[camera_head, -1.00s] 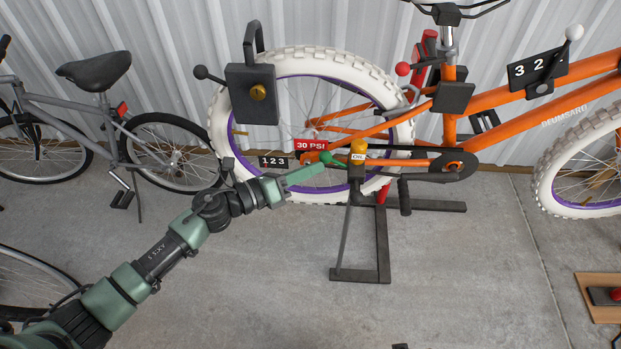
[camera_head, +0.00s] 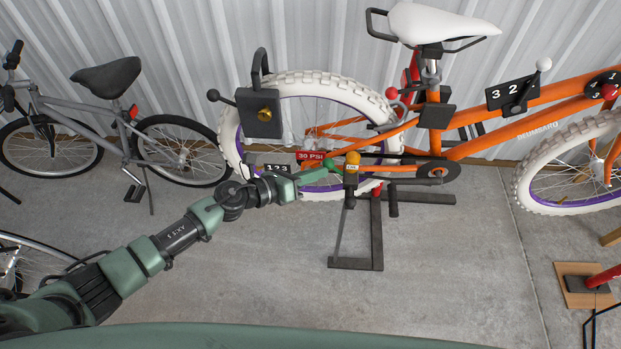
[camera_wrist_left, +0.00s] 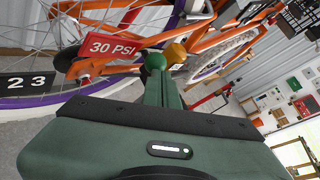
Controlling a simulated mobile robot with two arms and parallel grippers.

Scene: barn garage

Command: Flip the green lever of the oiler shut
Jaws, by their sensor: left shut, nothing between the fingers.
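The oiler (camera_head: 351,172) stands by the rear wheel of the orange bike, with a yellow top and a dark body. Its green lever (camera_head: 329,164) has a round knob just left of the yellow top. My left gripper (camera_head: 323,173) is shut and empty, with its fingertips at the lever's knob. In the left wrist view the shut fingers (camera_wrist_left: 162,88) point at the green knob (camera_wrist_left: 155,60), with the yellow top (camera_wrist_left: 175,53) just beyond it. The fingers hide most of the lever's arm, and I cannot tell whether they touch it. My right gripper is not in view.
A red 30 PSI sign (camera_head: 311,155) and a black number plate (camera_head: 270,168) sit close to my left gripper. A padlock-like dark box (camera_head: 260,113) hangs above. A black stand (camera_head: 377,235) is below the oiler. The floor in front is clear.

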